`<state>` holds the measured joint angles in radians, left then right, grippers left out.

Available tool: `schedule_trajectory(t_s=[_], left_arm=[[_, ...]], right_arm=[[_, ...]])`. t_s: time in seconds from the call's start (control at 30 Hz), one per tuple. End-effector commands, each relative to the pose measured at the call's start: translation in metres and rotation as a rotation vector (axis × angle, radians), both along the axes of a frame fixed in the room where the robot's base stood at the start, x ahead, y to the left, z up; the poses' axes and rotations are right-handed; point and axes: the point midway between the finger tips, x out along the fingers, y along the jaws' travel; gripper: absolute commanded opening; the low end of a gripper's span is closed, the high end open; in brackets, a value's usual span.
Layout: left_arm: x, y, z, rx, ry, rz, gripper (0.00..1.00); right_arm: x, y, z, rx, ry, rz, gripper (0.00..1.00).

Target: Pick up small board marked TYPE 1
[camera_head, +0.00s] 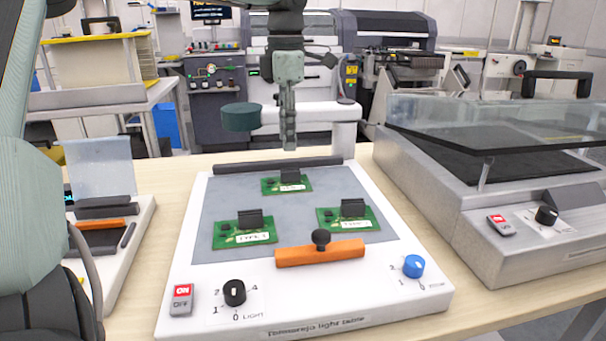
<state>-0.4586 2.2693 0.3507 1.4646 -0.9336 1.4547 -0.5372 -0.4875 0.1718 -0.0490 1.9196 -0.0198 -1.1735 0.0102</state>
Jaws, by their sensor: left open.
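Three small green boards, each with a black connector and a white label, lie on the grey work area of a white light-table unit (180,260). The front-left board (226,240) has a label that seems to read TYPE 1. The front-right board (335,226) and the back board (272,186) have labels too small to read surely. My left gripper (289,145) is open and empty, pointing down. In the picture it shows above the back board, apart from all the boards. My right gripper is not in view.
An orange bar with a black knob (320,253) lies along the unit's front. A dark bar (278,165) edges its back. A silver machine with a raised clear lid (500,125) stands at right. Another white unit (115,260) stands at left. Bare wood (500,290) shows at front right.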

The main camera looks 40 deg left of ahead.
Motion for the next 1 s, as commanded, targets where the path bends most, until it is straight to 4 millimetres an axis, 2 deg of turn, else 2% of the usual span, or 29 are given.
schedule_trajectory(t_s=[0.43, 0.57, 0.77, 0.87, 1.0], left_arm=[[0.001, -0.004, -0.06, -0.002, 0.002, 0.003, 0.41], [0.001, -0.005, -0.069, -0.003, -0.002, 0.004, 0.41], [0.001, -0.004, -0.071, -0.002, -0.002, 0.004, 0.41], [0.001, -0.004, -0.07, -0.002, -0.002, 0.004, 0.33], [0.001, -0.004, -0.07, -0.002, -0.002, 0.004, 0.15]], right_arm=[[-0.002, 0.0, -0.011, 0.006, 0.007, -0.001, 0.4], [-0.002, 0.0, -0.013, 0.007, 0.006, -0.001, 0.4], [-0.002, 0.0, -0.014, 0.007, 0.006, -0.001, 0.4], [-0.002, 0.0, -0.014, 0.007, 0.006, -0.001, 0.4], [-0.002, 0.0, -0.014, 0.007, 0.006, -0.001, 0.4]])
